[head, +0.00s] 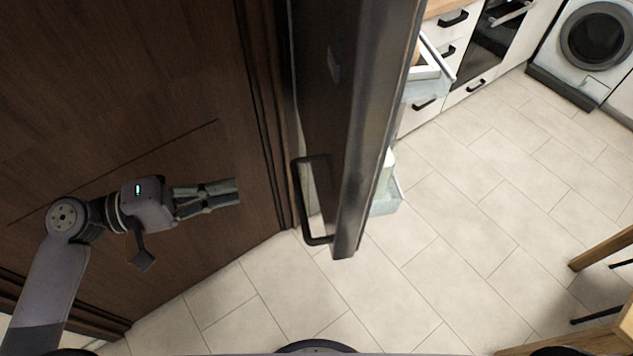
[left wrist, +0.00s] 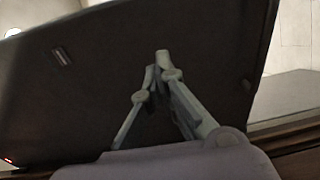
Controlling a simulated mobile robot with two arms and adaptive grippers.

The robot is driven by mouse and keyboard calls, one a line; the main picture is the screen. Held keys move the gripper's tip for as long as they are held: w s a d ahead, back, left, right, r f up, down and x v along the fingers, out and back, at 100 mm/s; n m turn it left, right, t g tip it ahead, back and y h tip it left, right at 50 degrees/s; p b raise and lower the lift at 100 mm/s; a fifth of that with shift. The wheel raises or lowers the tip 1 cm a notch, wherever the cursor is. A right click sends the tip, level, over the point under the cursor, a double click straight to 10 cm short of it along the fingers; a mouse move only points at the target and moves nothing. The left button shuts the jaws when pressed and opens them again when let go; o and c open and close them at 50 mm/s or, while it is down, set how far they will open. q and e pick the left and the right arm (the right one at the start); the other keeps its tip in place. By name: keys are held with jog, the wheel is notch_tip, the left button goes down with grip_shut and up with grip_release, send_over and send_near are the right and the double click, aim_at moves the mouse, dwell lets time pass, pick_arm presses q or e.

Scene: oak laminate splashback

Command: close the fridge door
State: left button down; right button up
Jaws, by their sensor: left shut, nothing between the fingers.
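The fridge door (head: 352,130) stands open in the head view, seen nearly edge-on, its dark outer face toward the left. A dark bar handle (head: 300,200) is on that face near its lower end. My left gripper (head: 238,192) is shut and empty, left of the handle and apart from it, with its fingers pointing right. In the left wrist view, the shut fingers (left wrist: 159,68) show in front of a large dark panel (left wrist: 90,100), which looks like the door's outer face. My right gripper is not in view.
A dark wooden panel (head: 110,80) stands close behind my left arm. Pale bins (head: 386,200) show past the door's far side. White drawers (head: 420,118), an oven (head: 490,45) and a washing machine (head: 595,40) are at upper right. Tiled floor (head: 470,200) is clear; wooden furniture (head: 600,250) stands at right.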

pick_arm(q)
notch_tip(320, 180, up, 4)
jog(key=s+d+m+g, duration=0.1)
jog(key=s, duration=0.2)
jog(key=p, duration=0.6)
send_near(335, 174)
jog(key=shift+h, duration=0.4)
jog(key=x, duration=0.6)
jog(key=shift+d+f+p, duration=0.2)
jog(key=shift+d+p, duration=0.1)
jog(key=shift+d, duration=0.3)
jog(key=shift+w, duration=0.15)
